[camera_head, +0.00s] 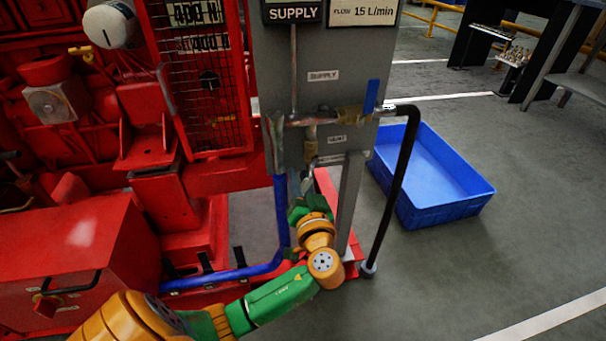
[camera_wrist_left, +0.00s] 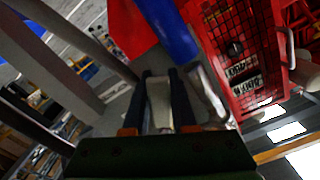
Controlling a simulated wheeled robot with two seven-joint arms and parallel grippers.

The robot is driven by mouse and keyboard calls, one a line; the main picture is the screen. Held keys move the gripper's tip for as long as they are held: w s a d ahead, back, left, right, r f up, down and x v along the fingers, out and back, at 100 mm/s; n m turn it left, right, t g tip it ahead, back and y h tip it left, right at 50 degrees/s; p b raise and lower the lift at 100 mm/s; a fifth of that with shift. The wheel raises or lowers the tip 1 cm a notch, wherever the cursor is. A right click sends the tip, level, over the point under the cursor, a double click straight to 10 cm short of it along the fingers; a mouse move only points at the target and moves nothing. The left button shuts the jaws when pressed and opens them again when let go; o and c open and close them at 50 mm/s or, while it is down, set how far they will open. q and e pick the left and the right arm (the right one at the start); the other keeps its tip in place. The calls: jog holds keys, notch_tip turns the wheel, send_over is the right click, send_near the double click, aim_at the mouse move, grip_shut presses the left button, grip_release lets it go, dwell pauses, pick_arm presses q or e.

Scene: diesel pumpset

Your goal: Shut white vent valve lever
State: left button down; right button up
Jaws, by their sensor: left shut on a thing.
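The white vent valve lever (camera_wrist_left: 160,98) shows in the left wrist view as a pale bar between my two dark fingers. My left gripper (camera_wrist_left: 163,100) is shut on it. In the head view my left gripper (camera_head: 306,192) is just below the small valve fittings (camera_head: 311,140) under the grey panel (camera_head: 275,80), beside a small label (camera_head: 337,139). The lever is hard to make out there, with the gripper and fittings around it. My right gripper is in neither view.
A blue-handled valve (camera_head: 371,97) is on the pipe above right. A black hose (camera_head: 402,170) hangs down right of the panel, and a blue pipe (camera_head: 282,215) runs at the left. Red machinery (camera_head: 90,240) fills the left. A blue crate (camera_head: 455,207) stands on open floor.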

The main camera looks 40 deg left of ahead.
pick_arm(q)
jog(key=c, duration=0.7)
grip_release()
